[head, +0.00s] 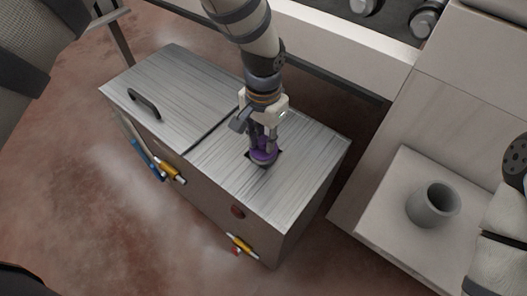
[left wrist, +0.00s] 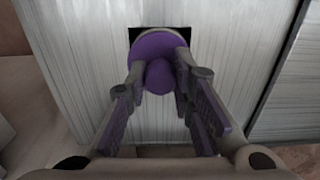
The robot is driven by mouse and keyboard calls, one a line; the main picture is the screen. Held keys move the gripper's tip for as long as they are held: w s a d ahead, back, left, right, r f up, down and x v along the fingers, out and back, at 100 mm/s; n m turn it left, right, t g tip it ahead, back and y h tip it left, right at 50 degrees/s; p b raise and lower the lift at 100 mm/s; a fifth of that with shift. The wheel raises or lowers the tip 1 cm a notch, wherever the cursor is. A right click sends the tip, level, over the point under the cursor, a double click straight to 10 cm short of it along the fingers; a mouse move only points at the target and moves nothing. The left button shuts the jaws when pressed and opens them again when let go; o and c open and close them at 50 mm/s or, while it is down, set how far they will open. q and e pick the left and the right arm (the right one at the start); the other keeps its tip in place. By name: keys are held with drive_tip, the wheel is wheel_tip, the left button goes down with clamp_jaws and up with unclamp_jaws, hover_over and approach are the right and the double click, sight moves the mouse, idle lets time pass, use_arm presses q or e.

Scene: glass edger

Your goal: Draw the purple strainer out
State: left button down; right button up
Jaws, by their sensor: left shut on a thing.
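The purple strainer (head: 264,157) sits at a dark square opening in the metal top of the tank (head: 222,165). In the left wrist view the strainer (left wrist: 158,62) shows a round purple disc with a knob at its middle, in front of the dark opening. My left gripper (head: 262,146) points down at the strainer from above and is shut on it. In the left wrist view the fingers of the left gripper (left wrist: 160,85) stand on both sides of the knob. Whatever part of the strainer lies below the opening is hidden.
The tank lid has a dark handle (head: 145,103) at its left. Yellow valves (head: 172,173) and a red round part (head: 238,211) are on its front side. A grey cup (head: 433,204) stands on a pale ledge at the right. A machine frame runs behind the tank.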

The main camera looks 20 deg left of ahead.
use_arm(q)
drive_tip(key=shift+r+p, duration=1)
drive_tip(key=shift+r, duration=1.55)
drive_tip(key=shift+r+p, duration=0.35)
drive_tip(key=shift+r, duration=0.8)
use_arm(e)
drive_tip(key=shift+t, duration=0.6)
drive_tip(key=shift+w+r, duration=1.6)
drive_tip(key=shift+r, duration=0.05)
use_arm(q)
wheel_tip(320, 180, up, 4)
drive_tip(key=shift+f+p, duration=0.1)
drive_tip(key=shift+p, duration=0.5)
use_arm(e)
drive_tip(key=shift+w+r+t, duration=0.3)
drive_tip(key=shift+w+r, duration=0.4)
drive_tip(key=shift+w, duration=0.05)
